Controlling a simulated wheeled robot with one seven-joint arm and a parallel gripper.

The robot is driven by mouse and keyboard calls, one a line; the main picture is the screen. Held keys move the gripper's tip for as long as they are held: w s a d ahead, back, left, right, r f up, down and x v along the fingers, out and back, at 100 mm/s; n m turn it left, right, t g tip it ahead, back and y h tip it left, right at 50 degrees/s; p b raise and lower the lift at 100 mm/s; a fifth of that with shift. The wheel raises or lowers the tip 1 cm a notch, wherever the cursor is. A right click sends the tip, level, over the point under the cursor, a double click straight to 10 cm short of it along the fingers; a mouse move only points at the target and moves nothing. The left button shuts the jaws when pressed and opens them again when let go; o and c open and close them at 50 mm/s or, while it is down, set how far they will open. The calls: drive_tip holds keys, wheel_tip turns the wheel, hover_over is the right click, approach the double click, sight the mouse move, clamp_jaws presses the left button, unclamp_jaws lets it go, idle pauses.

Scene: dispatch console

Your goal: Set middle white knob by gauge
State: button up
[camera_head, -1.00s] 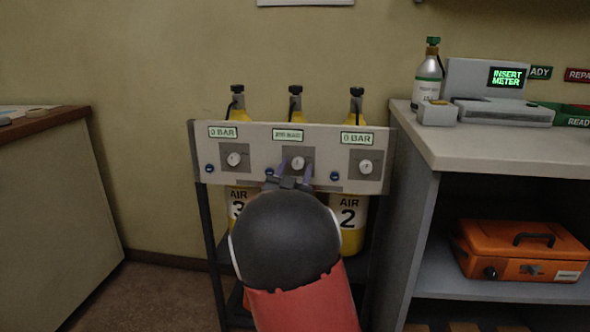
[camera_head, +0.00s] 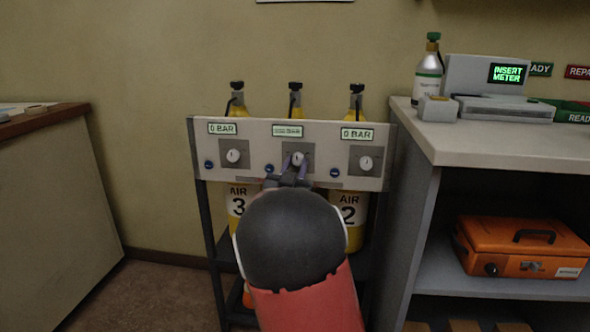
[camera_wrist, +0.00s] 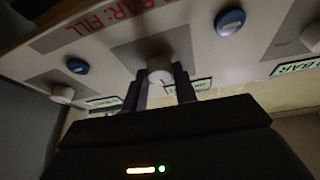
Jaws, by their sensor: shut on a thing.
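The middle white knob (camera_head: 298,158) sits on a grey square plate in the middle of the pale panel (camera_head: 260,178). It also shows in the wrist view (camera_wrist: 159,74). My gripper (camera_head: 296,166) reaches up from below and is shut on this knob, one finger on each side. The fingers (camera_wrist: 162,88) partly cover the knob. The green-lit gauge (camera_head: 288,131) above it shows a figure before BAR that is too small to read surely.
The left knob (camera_head: 233,156) and right knob (camera_head: 366,162) stand beside it, their gauges (camera_head: 222,128) (camera_head: 357,134) at 0 BAR. Blue buttons (camera_head: 334,172) sit between plates. Yellow AIR cylinders (camera_head: 238,201) stand behind. A counter (camera_head: 480,150) stands close on the right.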

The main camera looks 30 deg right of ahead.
drive_tip(key=n+y+b, duration=0.1)
drive_tip(key=n, duration=0.1)
drive_tip(key=n+t+y+b, duration=0.1)
drive_tip(key=n, duration=0.2)
drive_tip(key=n+t+y+b, duration=0.1)
drive_tip(key=n, duration=0.1)
drive_tip(key=shift+s+d+f+n+y+b, duration=0.15)
drive_tip(key=shift+d+f+n+y+b, duration=0.05)
drive_tip(key=shift+d+n+y+b, duration=0.1)
drive_tip(key=n+y+b, duration=0.1)
drive_tip(key=n, duration=0.1)
drive_tip(key=n+y, duration=0.2)
drive_tip(key=n, duration=0.1)
drive_tip(key=n+t+y+b, duration=0.1)
drive_tip(key=n, duration=0.2)
drive_tip(key=shift+s+r+b, duration=0.1)
drive_tip(key=shift+r+b, duration=0.15)
drive_tip(key=shift+b, duration=0.1)
drive_tip(key=shift+n, duration=0.3)
drive_tip(key=o, duration=1)
drive_tip(key=shift+c, duration=0.2)
drive_tip(key=v, duration=0.7)
drive_tip(key=shift+s+b, duration=0.4)
